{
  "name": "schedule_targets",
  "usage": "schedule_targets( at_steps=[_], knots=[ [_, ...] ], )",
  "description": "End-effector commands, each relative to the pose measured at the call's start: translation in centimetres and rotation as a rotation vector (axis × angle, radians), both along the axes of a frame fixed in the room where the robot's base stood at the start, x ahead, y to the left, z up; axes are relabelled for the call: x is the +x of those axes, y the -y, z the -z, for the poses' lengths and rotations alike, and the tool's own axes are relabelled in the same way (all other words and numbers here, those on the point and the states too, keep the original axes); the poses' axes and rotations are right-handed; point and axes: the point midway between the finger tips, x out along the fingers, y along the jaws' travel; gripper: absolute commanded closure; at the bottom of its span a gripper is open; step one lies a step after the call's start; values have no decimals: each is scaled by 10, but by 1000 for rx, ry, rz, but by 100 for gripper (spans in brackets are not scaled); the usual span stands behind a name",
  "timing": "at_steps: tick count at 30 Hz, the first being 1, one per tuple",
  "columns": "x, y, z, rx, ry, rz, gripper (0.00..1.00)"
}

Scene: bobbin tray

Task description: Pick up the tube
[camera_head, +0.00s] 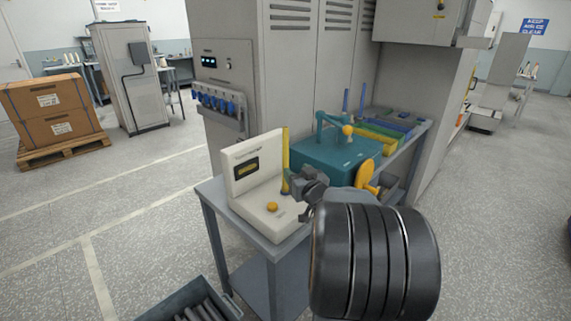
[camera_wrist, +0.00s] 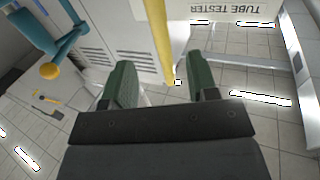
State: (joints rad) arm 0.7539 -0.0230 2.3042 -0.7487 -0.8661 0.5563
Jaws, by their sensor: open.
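A yellow tube (camera_head: 286,158) stands upright at the right side of the cream tube tester (camera_head: 262,165), in the head view. In the wrist view the yellow tube (camera_wrist: 163,40) comes down from the top edge, and its near end shows in the gap between my fingertips. My gripper (camera_head: 303,184) is just right of the tube's lower part in the head view. In the wrist view my gripper (camera_wrist: 162,68) has its two green fingers wide apart, with a clear gap on both sides of the tube. I cannot tell how deep the tube is between them.
A teal machine (camera_head: 325,162) with a yellow knob stands behind my gripper on the grey bench (camera_head: 262,243). Colored trays (camera_head: 400,125) and upright blue tubes (camera_head: 346,100) are farther back. A crate (camera_head: 222,297) of dark rods is at lower left. A tall cabinet stands behind.

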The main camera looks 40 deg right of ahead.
Motion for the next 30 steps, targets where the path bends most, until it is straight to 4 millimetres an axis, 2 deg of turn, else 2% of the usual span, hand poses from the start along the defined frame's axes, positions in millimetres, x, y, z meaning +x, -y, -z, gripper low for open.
schedule_targets(
  at_steps=[3,13,21,25,30],
  knots=[
    [18,3,0,1,0,-2,47],
    [40,8,1,0,-1,0,47],
    [74,15,2,1,0,0,47],
    [83,17,3,0,-1,1,47],
    [85,18,2,0,-1,1,47]
  ],
)
